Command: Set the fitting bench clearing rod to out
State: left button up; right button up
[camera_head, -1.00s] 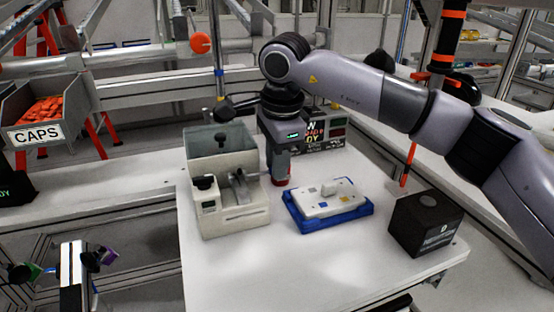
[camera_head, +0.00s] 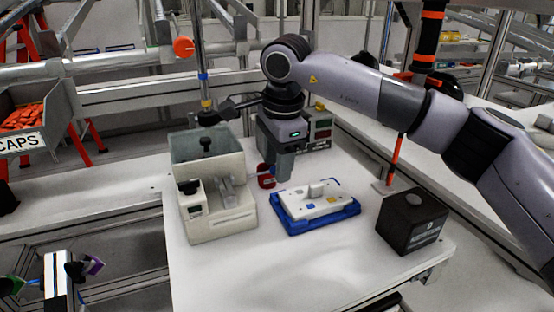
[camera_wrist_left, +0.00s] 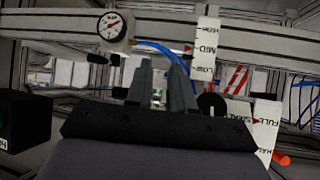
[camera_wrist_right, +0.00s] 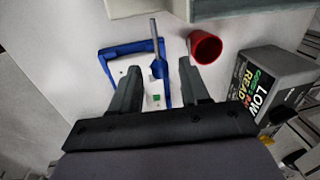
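The white fitting bench (camera_head: 300,262) carries a beige unit (camera_head: 221,224) with a clear upper box, black knobs and a grey lever. I cannot tell for certain which part is the clearing rod. A thin grey rod (camera_wrist_right: 154,38) with a blue lower end shows in the right wrist view, between and beyond my fingertips.
A red cup (camera_head: 266,176) stands close beside the right gripper. The blue tray holds a white block (camera_head: 313,202). A black box (camera_head: 412,221) sits at the bench's right; a display box (camera_head: 318,130) stands behind. The front bench surface is clear.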

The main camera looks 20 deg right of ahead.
jog(key=shift+r, duration=0.1)
notch_tip(320, 180, up, 7)
jog(key=s, duration=0.1)
jog(key=shift+b, duration=0.35)
jog(key=shift+s, duration=0.1)
